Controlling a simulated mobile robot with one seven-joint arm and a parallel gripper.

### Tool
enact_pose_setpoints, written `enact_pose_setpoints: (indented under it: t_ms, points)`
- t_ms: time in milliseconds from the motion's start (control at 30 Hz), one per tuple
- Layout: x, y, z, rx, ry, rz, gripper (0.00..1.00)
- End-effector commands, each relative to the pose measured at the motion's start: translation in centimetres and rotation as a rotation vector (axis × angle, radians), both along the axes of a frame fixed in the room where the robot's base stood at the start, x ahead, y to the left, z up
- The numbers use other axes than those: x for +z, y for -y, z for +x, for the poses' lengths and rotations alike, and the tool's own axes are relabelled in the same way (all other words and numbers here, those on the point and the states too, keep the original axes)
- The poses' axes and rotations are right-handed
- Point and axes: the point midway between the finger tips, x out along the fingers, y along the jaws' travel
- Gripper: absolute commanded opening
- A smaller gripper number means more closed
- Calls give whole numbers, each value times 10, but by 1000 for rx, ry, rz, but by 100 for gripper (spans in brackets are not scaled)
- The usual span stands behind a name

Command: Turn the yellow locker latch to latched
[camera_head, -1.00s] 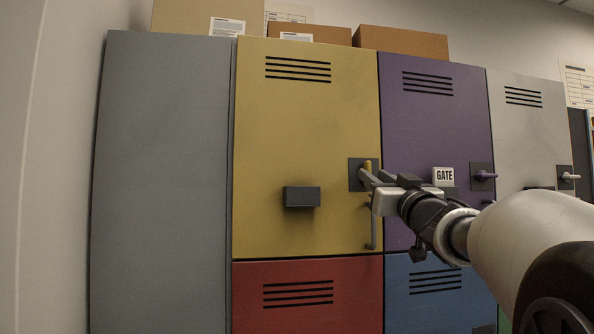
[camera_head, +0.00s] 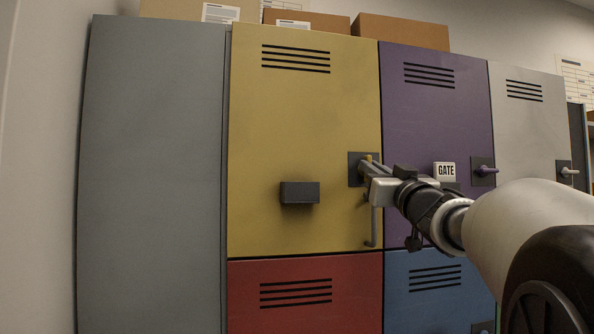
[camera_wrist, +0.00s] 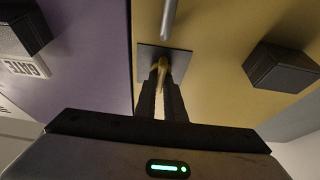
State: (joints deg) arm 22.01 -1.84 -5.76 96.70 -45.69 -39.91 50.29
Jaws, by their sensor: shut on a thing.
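The yellow locker (camera_head: 300,120) stands in the middle of the head view with its door closed. Its yellow latch handle (camera_head: 369,157) sits on a dark square plate near the door's right edge. My gripper (camera_head: 367,166) is at the plate, its fingers closed around the handle. In the wrist view the handle (camera_wrist: 161,70) shows between the fingertips (camera_wrist: 161,82). The fingers cover much of the handle, so its exact angle is hard to tell.
A dark block (camera_head: 300,192) juts from the yellow door left of the latch. A grey bar handle (camera_head: 374,226) hangs below the latch. The purple locker (camera_head: 435,110), with a GATE label (camera_head: 445,171), adjoins on the right. Red (camera_head: 305,300) and blue (camera_head: 430,290) doors lie below.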

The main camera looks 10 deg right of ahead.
Motion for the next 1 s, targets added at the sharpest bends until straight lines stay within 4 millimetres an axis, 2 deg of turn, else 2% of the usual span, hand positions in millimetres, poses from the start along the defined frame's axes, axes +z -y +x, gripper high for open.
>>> enact_pose_setpoints:
  t_ms: [367,1000]
  points:
    - [1,1,0,-1,3,-108,0]
    - [3,1,1,0,23,-680,0]
